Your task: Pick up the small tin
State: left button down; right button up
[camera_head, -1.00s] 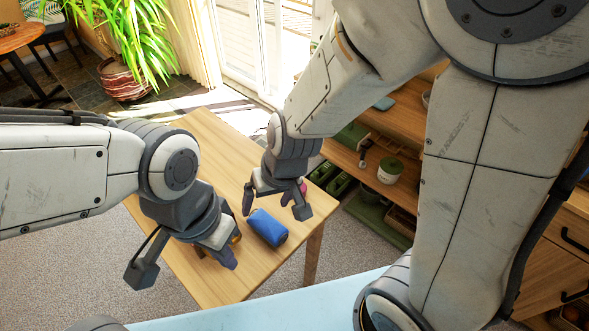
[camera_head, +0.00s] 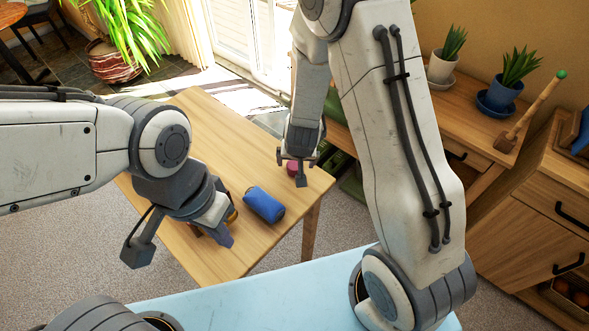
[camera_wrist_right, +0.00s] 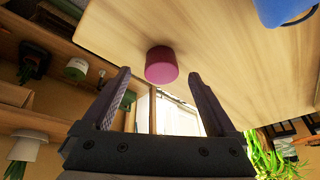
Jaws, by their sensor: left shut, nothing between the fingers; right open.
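The small tin, a pink-magenta cylinder (camera_head: 291,168), stands on the wooden table near its right edge, partly hidden by my right gripper (camera_head: 297,163). In the right wrist view the tin (camera_wrist_right: 161,66) shows whole, just beyond and between the fingertips of my right gripper (camera_wrist_right: 158,76). That gripper is open, with nothing held; I cannot tell the exact gap to the tin. My left gripper (camera_head: 222,236) is shut and empty, over the near left part of the table, away from the tin.
A blue cylinder (camera_head: 264,204) lies on the wooden table (camera_head: 205,135) between my grippers. An amber object (camera_head: 232,215) is mostly hidden behind my left gripper. A wooden cabinet (camera_head: 470,130) with potted plants stands to the right. The table's far part is clear.

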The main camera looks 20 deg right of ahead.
aim_at(292, 166)
jog(key=shift+x, duration=1.4)
jog(key=shift+a, duration=0.1)
jog(key=c, duration=1.4)
jog(key=shift+r, duration=0.1)
jog(key=shift+c, duration=0.2)
